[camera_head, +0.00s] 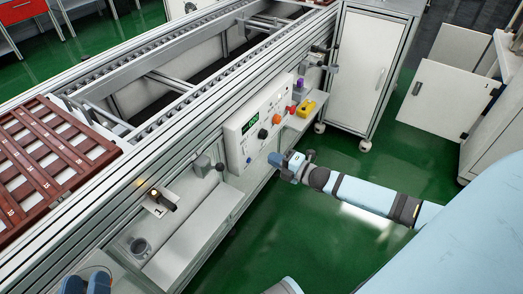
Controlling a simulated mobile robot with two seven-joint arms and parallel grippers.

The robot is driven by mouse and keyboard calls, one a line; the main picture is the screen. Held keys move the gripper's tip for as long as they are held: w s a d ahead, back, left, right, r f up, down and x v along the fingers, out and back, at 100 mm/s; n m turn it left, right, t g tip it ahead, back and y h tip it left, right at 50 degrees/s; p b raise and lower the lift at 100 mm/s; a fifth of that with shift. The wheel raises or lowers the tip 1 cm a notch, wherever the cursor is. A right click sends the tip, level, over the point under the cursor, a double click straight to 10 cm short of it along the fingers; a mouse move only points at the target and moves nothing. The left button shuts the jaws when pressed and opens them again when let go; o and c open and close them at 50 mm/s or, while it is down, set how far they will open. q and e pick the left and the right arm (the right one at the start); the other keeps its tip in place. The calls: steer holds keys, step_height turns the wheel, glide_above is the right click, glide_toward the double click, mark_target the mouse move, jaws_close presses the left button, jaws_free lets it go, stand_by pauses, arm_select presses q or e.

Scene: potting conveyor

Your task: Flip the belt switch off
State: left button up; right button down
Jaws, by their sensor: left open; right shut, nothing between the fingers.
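A pale control panel (256,126) is mounted on the side of the conveyor frame. It has a green lit display (250,127), a black knob (263,134), an orange button (277,118) and small blue buttons. I cannot tell which control is the belt switch or how it is set. My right gripper (276,160) is shut and empty just in front of the panel's lower right part; whether it touches is unclear.
A yellow item (306,108) lies right of the panel. A brown slatted tray (52,170) rests on the conveyor.

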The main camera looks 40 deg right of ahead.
arm_select(q)
steer(key=shift+a+f+g+y+p, duration=0.25)
steer(key=shift+f+g+y, duration=0.1)
steer(key=shift+f, duration=0.2)
steer(key=shift+a+f+g+y+p, duration=0.1)
steer(key=shift+f+g+y+p, duration=0.2)
steer(key=shift+f, duration=0.25)
arm_select(e)
steer(key=v, duration=0.5)
steer(key=shift+r, duration=0.15)
steer(key=shift+s, duration=0.1)
